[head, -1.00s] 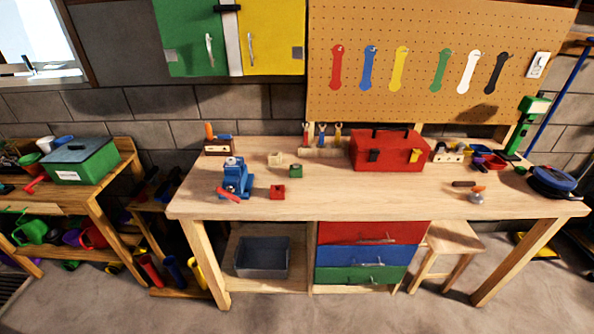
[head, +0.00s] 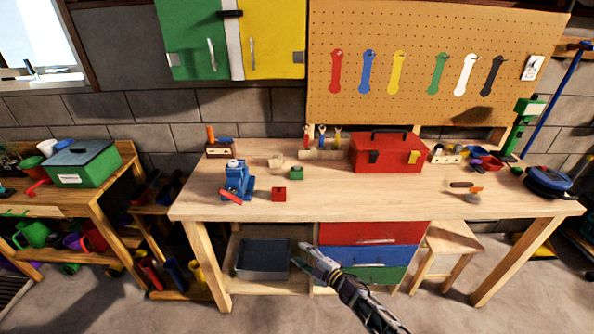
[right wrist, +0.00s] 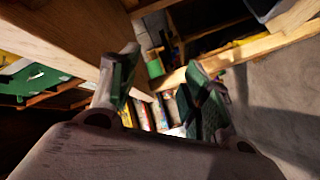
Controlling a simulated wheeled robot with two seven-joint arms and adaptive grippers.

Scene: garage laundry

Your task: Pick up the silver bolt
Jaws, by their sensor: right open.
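I cannot make out a silver bolt for certain in either view. A small grey item with an orange part (head: 475,195) lies on the right part of the workbench (head: 370,200), too small to identify. My right gripper (head: 306,255) is in front of the bench and lower than its top edge in the picture, near the grey bin. In the right wrist view its two fingers (right wrist: 163,78) are apart with nothing between them. My left gripper is not in view.
Below are a grey bin (head: 263,258) and coloured drawers (head: 370,233). The middle front of the benchtop is clear.

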